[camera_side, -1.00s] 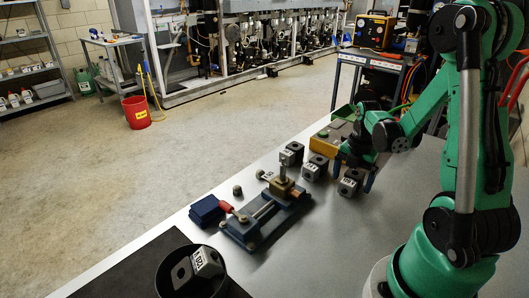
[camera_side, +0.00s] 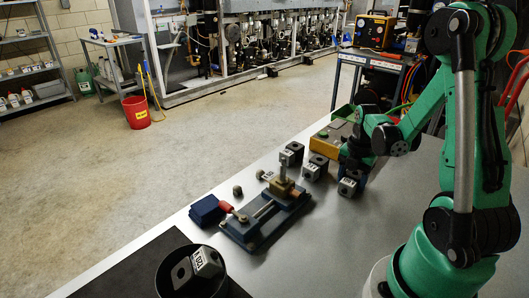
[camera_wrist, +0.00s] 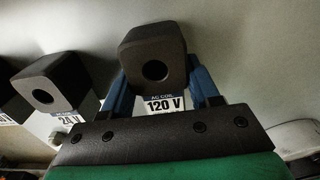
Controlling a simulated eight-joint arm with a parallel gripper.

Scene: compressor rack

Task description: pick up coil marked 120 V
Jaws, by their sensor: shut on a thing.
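The coil marked 120 V (camera_wrist: 154,52) is a dark block with a round hole and a white label, between the two blue fingers of my gripper (camera_wrist: 160,80) in the wrist view. My gripper is shut on it. In the side view the same coil (camera_side: 347,187) is at the bench's right part, below my gripper (camera_side: 354,170), which partly covers it. I cannot tell whether it touches the bench.
A coil marked 24 V (camera_wrist: 48,83) stands left of the held one. Other coils (camera_side: 315,166) stand in a row on the bench. A blue fixture (camera_side: 266,218) is in front, and a black bin (camera_side: 168,289) holds a coil with a 120 V label (camera_side: 206,262).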

